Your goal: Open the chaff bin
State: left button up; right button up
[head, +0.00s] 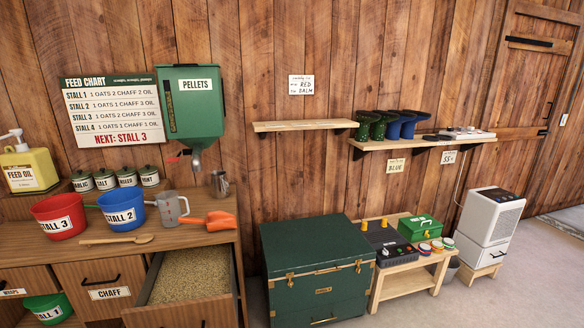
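The chaff bin (128,281) is a brown wooden drawer front in the counter at the lower left, with a black handle (101,280) and a white CHAFF label (109,293). It looks shut, with its front in line with the cabinet. To its right, another drawer (235,288) is pulled out and holds tan grain (188,283); I cannot read a label on it. Neither of my grippers shows in the head view.
On the counter (30,266) stand a red STALL 3 bucket (60,217), a blue STALL 2 bucket (121,211), a jug (172,209), a wooden spoon (115,240) and an orange scoop (210,221). A green trunk (318,270) stands right of the open drawer, which juts forward.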

aim_at(97, 290)
jog(key=u, duration=1.5)
